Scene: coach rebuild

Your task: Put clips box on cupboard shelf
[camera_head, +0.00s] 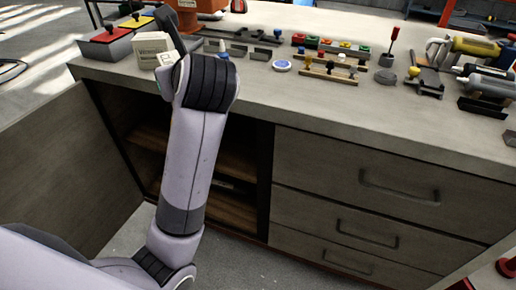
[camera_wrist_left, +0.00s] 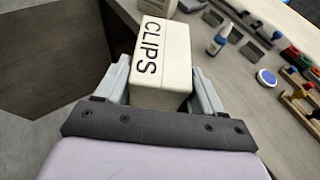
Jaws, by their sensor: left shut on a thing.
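The clips box (camera_wrist_left: 163,62) is a cream block with CLIPS printed on its top. In the left wrist view my left gripper (camera_wrist_left: 162,85) has one finger on each side of it and is shut on it. A shelf (camera_head: 225,160) shows inside, partly hidden by my left arm. My right gripper is not in view.
Drawers (camera_head: 365,185) fill the front to the right of the cupboard. The front strip of the bench top is clear.

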